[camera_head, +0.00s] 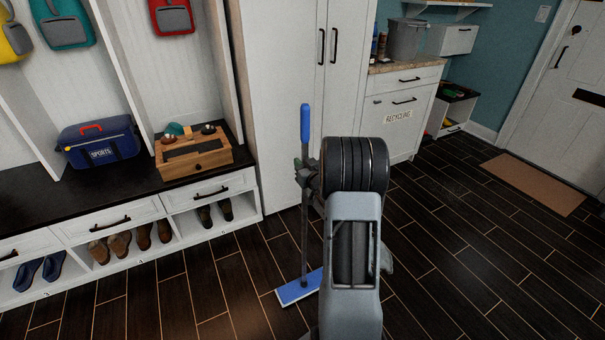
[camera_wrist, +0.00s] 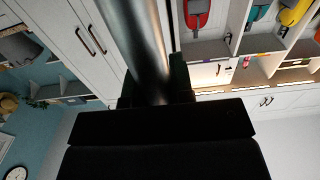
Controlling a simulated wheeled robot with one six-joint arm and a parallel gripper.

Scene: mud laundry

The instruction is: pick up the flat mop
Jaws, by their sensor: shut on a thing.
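The flat mop (camera_head: 304,220) stands nearly upright in the head view, with a blue grip at the top, a dark grey pole and a blue flat head low at the floor. Whether the head touches the floor I cannot tell. My gripper (camera_head: 308,170) is at the upper pole, just below the blue grip, and is shut on it. My arm hides part of the view right of the mop. In the wrist view the shiny pole (camera_wrist: 147,50) runs between the dark fingers of my gripper (camera_wrist: 155,90).
A white cabinet (camera_head: 275,100) stands close behind the mop. A bench (camera_head: 100,195) with shoes below, a blue sports bag (camera_head: 98,142) and a wooden box (camera_head: 193,155) is at left. Dark floor (camera_head: 460,250) is clear at right, up to a brown mat (camera_head: 533,183) by the door.

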